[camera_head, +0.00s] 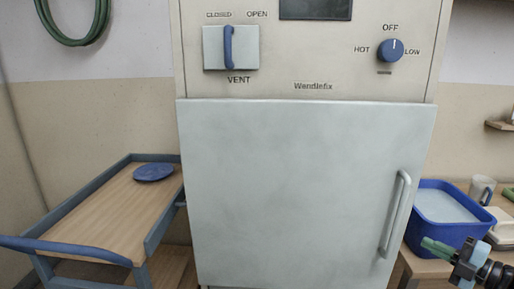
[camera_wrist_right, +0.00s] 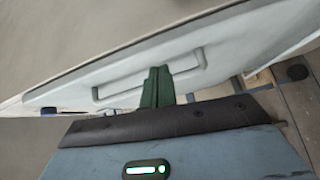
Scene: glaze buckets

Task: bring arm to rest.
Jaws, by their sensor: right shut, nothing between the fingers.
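My right gripper (camera_head: 428,243) comes in at the lower right of the head view. Its green fingers are together with nothing between them, in front of the blue tub. The wrist view also shows the shut green fingers (camera_wrist_right: 157,86), in front of a pale panel with a long handle (camera_wrist_right: 150,85). I cannot tell whether the fingers touch anything. My left gripper is not in view.
A pale cabinet door (camera_head: 300,190) with a vertical handle (camera_head: 395,213) appears shut. The blue knob (camera_head: 390,50) points to OFF. A blue tub (camera_head: 442,212) stands on the right table. A cart (camera_head: 105,210) with a blue disc (camera_head: 153,172) stands left.

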